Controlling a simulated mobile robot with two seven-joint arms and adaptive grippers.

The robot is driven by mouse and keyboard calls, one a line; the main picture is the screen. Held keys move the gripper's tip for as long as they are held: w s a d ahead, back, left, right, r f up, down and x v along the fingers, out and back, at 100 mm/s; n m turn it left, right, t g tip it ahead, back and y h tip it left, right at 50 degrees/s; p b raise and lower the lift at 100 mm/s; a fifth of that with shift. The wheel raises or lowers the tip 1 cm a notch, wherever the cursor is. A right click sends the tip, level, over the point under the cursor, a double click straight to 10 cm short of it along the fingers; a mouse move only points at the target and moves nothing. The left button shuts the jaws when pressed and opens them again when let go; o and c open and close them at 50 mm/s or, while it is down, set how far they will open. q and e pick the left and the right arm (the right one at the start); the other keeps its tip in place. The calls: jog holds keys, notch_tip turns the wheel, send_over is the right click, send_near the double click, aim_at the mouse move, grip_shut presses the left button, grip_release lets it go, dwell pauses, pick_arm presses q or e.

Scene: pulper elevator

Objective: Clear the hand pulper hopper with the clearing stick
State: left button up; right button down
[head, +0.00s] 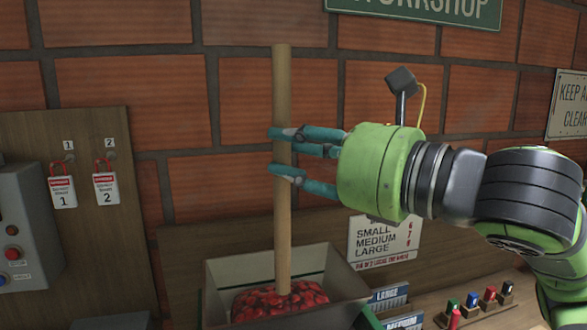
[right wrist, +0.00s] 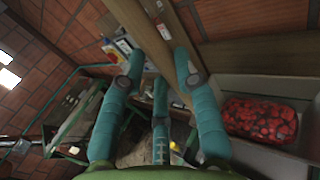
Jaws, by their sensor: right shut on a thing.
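The clearing stick (head: 282,130) is a long, light wooden rod standing upright. My right gripper (head: 285,155) is shut on its middle, with teal fingers around it. The stick's lower end goes down into the hopper (head: 345,285), a grey open-topped box, and meets the red cherries (head: 275,302) inside; its tip is hidden among them. In the right wrist view the stick (right wrist: 145,35) runs between the fingers, and the cherries (right wrist: 260,120) lie in the hopper at the right. My left gripper is not in view.
A board with two tagged hooks (head: 85,185) and a grey control box (head: 25,230) stand at the left. A size sign (head: 383,240) and a rack of small coloured stamps (head: 475,305) are at the right. A brick wall is close behind.

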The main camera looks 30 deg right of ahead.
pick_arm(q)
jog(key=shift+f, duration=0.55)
pick_arm(e)
jog(key=shift+s+a, duration=0.35)
jog(key=shift+s, duration=0.4)
pick_arm(q)
jog(key=shift+b, duration=0.3)
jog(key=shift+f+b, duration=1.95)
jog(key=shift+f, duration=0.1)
pick_arm(e)
jog(key=s+a, duration=0.6)
jog(key=s, duration=0.6)
jog(key=shift+s, duration=0.3)
